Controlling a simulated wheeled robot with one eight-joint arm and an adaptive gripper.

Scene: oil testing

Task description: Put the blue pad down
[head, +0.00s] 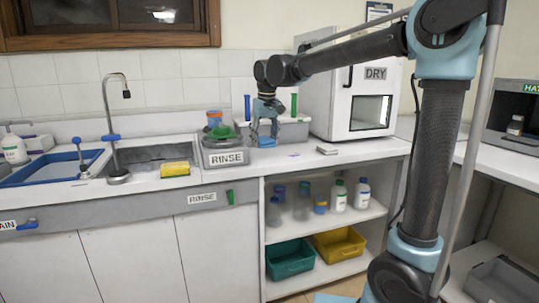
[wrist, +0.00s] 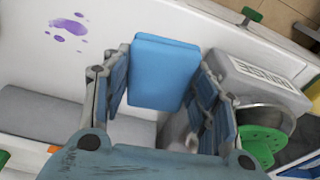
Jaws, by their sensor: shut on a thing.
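The blue pad (wrist: 163,70) is a flat block with rounded corners, held between the two fingers of my gripper (wrist: 164,82) in the wrist view. Purple stains (wrist: 68,27) lie on the white counter beside the pad.
A grey bin (head: 292,132) stands behind, the DRY oven (head: 350,100) at right. A yellow sponge (head: 175,169) lies by the sink. The front counter is mostly clear.

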